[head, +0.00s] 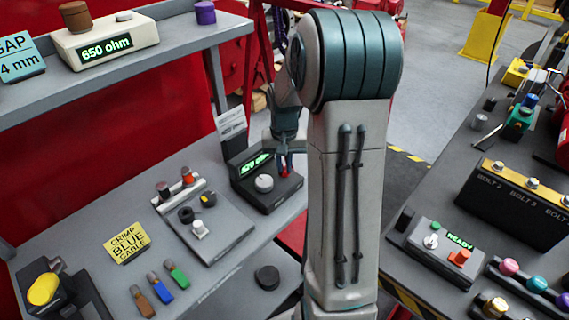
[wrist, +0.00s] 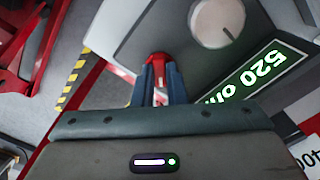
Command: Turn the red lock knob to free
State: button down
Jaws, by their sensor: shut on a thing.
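The red lock knob (wrist: 158,58) is at the edge of a dark grey meter box, with its upper part showing between my fingertips in the wrist view. A little red also shows under the fingers in the head view (head: 284,172). My gripper (wrist: 158,76) is shut on the knob, with one blue-grey finger on each side. The meter box (head: 283,196) has a round pale dial (head: 264,183) and a green display (wrist: 262,72) that reads 520 ohm in the wrist view. Which way the knob is turned cannot be told.
A grey board (head: 222,236) with knobs and plugs lies left of the meter box. A shelf (head: 120,80) above holds a 650 ohm box (head: 105,42). My arm hides the middle. A second bench (head: 395,245) with devices stands at right.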

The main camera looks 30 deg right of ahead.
aim_at(284, 168)
jog(key=n, duration=0.4)
jog(key=shift+n, duration=2.2)
jog(key=c, duration=1.5)
grip_release()
jog(key=shift+o, duration=0.2)
notch_tip(284, 168, up, 14)
